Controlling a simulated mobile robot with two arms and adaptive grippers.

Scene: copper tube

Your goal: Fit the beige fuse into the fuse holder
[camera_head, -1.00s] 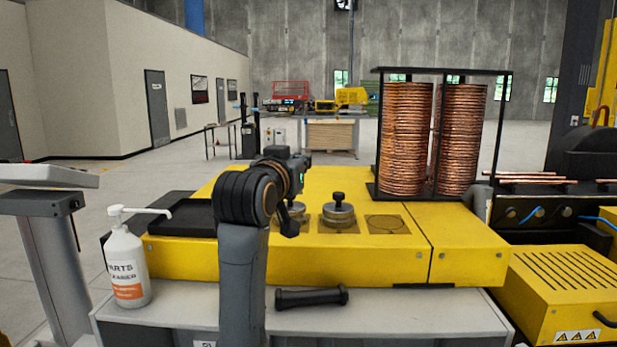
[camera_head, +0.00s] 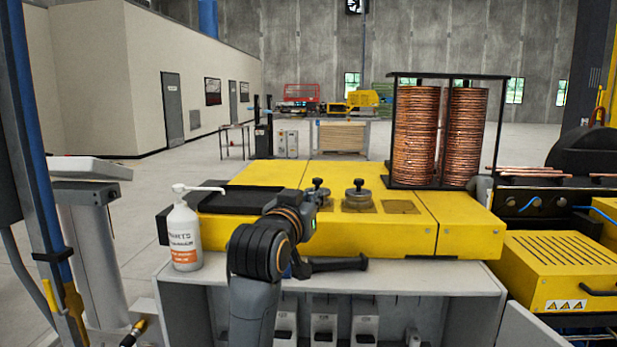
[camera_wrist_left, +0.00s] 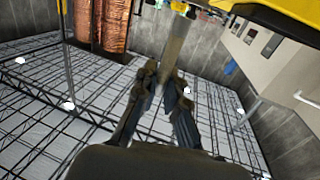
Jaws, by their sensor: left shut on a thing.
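In the left wrist view my left gripper (camera_wrist_left: 161,82) is shut on a slim tan-grey bar (camera_wrist_left: 174,48), which I take for the beige fuse. It sticks out beyond the fingertips. In the head view my left arm rises in front of the bench, and the fingers and fuse cannot be made out there. White holder-like units (camera_head: 323,325) stand in the open bay under the bench top, partly behind my arm. I cannot tell which is the fuse holder. My right gripper is not in view.
A black handle (camera_head: 340,265) lies on the bench top (camera_head: 440,278), its left end behind my arm. A white cleaner bottle (camera_head: 183,235) stands at the left. The yellow machine (camera_head: 370,235) and copper coils (camera_head: 416,135) are behind. The bench top's right part is clear.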

